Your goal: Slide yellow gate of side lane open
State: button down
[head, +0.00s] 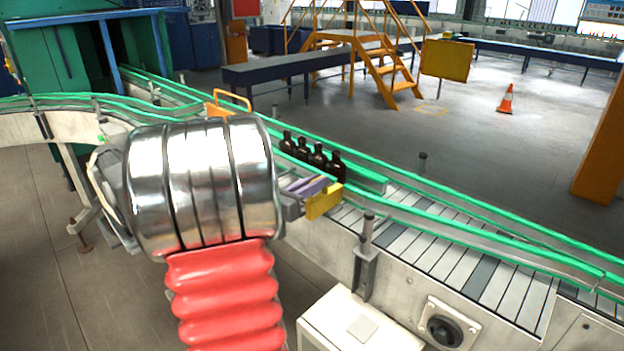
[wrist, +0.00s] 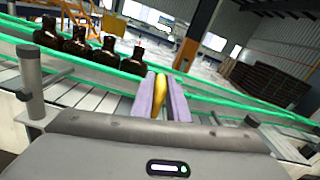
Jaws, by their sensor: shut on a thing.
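The yellow gate (head: 324,202) shows at the end of my gripper (head: 308,187) in the head view, beside the green-railed conveyor. In the wrist view, a yellow part of it (wrist: 159,97) sits between the two purple fingers of my gripper (wrist: 162,98), which are shut on it. Several dark amber bottles (head: 312,154) stand upright in a row in the lane just behind the gate; they also show at the upper left of the wrist view (wrist: 88,47). My arm hides part of the near rail and lane left of the gripper.
The slatted conveyor (head: 455,245) right of the gate is bare. Green guide rails (head: 480,228) run along it. A grey post (head: 366,240) stands close at the near edge. A control box with a black knob (head: 446,331) is at lower right.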

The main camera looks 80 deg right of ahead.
jog(key=shift+a+f, duration=0.1)
jog(key=shift+a, duration=0.15)
jog(key=c, duration=2.1)
grip_release()
jog(key=o, duration=0.3)
jog(key=shift+o, duration=0.2)
jog(key=shift+w+a, duration=0.45)
jog(key=v, duration=1.2)
jog(key=shift+a, duration=0.3)
jog(key=shift+w, duration=0.1)
